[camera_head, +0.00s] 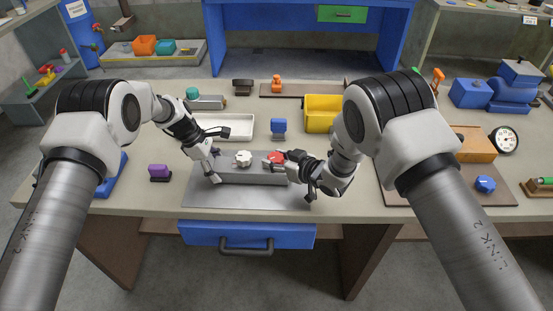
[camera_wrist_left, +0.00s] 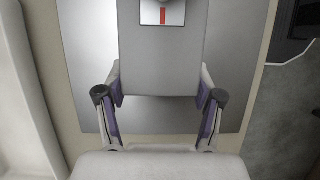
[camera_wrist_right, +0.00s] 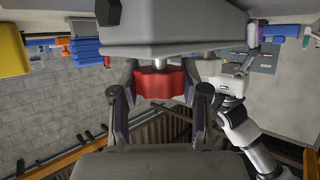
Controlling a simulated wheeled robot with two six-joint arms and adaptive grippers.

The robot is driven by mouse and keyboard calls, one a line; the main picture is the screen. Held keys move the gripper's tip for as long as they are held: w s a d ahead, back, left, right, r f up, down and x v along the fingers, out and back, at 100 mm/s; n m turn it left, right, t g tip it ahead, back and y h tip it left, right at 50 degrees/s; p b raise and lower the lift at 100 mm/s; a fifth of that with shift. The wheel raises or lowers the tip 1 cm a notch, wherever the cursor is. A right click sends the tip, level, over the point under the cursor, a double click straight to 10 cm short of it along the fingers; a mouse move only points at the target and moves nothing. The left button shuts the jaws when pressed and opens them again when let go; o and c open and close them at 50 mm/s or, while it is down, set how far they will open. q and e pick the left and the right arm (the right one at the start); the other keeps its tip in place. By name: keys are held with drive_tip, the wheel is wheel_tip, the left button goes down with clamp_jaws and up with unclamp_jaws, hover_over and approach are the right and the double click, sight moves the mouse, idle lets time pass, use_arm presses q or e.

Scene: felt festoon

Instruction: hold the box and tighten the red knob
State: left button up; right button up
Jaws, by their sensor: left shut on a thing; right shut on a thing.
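The grey box (camera_head: 250,177) lies on a grey plate (camera_head: 195,192) near the bench's front edge. It has a white knob (camera_head: 243,158) and a red knob (camera_head: 277,157) on it. My left gripper (camera_head: 214,166) is shut on the left end of the box; in the left wrist view its fingers (camera_wrist_left: 160,95) press both sides of the box (camera_wrist_left: 160,60). My right gripper (camera_head: 283,165) is shut on the red knob, whose lobed red body (camera_wrist_right: 160,82) sits between the fingers (camera_wrist_right: 160,98) in the right wrist view. The gripper partly hides the knob in the head view.
A purple block (camera_head: 159,172) stands to the left. A brown board (camera_head: 440,185) with a blue knob (camera_head: 485,184) lies to the right. A blue drawer (camera_head: 247,236) hangs under the front edge.

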drive_tip(key=shift+s+a+m+t+h, duration=0.1)
drive_tip(key=shift+a+m+t+h, duration=0.05)
drive_tip(key=shift+m+t+h, duration=0.25)
drive_tip(key=o, duration=1.2)
drive_tip(key=shift+c, duration=0.2)
drive_tip(key=v, duration=1.2)
